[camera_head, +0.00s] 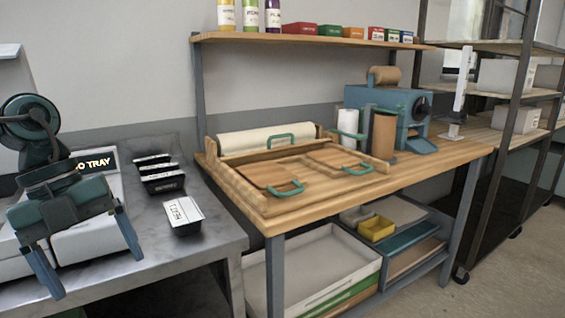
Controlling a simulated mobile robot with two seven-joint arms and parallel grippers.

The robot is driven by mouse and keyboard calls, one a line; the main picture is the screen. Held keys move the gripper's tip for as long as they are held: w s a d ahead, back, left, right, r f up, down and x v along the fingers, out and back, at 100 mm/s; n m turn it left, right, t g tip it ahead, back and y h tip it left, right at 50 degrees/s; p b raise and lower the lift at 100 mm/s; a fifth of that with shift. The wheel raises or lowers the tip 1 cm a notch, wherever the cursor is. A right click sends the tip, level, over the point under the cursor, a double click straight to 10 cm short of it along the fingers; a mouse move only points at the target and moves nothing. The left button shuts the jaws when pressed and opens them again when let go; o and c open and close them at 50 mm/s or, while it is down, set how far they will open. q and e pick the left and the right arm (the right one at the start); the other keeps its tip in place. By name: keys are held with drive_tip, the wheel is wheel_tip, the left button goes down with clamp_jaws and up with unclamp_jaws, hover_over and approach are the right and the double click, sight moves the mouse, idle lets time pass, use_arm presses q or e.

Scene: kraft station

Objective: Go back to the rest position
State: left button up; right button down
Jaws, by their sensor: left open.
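My left gripper (92,262) is at the left of the head view, over the grey metal table (215,243). Its two blue fingers point down and stand wide apart, with nothing between them. It hangs in front of a white device (100,163) with a sign ending in "O TRAY", which it partly hides. My right gripper does not show.
Small black trays (184,214) lie on the metal table, right of my left gripper. A wooden workbench (420,165) carries a wooden frame with green handles (285,188) and a blue machine (385,98). Shelving (510,100) stands at the right; the floor at lower right is clear.

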use_arm(q)
wheel_tip(320, 180, down, 19)
drive_tip(key=s+n+t+h, duration=0.3)
drive_tip(key=n+t+h, duration=0.5)
drive_tip(key=n+t, duration=0.6)
drive_tip(key=s+d+f+n+t+y, duration=0.2)
drive_tip(key=s+d+f+n+y, duration=0.25)
drive_tip(key=f+n+y, duration=0.35)
drive_tip(key=s+d+r+n+g+p, duration=0.2)
drive_tip(key=d+p, duration=0.4)
drive_tip(key=p, duration=0.9)
drive_tip(key=shift+d+r+n+g+p, duration=0.2)
drive_tip(key=shift+r+n+g+p, duration=0.15)
drive_tip(key=shift+r+n+g, duration=0.6)
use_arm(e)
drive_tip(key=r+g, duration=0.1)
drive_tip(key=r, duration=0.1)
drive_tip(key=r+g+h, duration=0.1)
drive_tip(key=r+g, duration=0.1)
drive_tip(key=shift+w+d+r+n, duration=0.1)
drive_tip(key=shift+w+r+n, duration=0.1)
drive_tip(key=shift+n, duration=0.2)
use_arm(q)
drive_tip(key=shift+f+n, duration=0.25)
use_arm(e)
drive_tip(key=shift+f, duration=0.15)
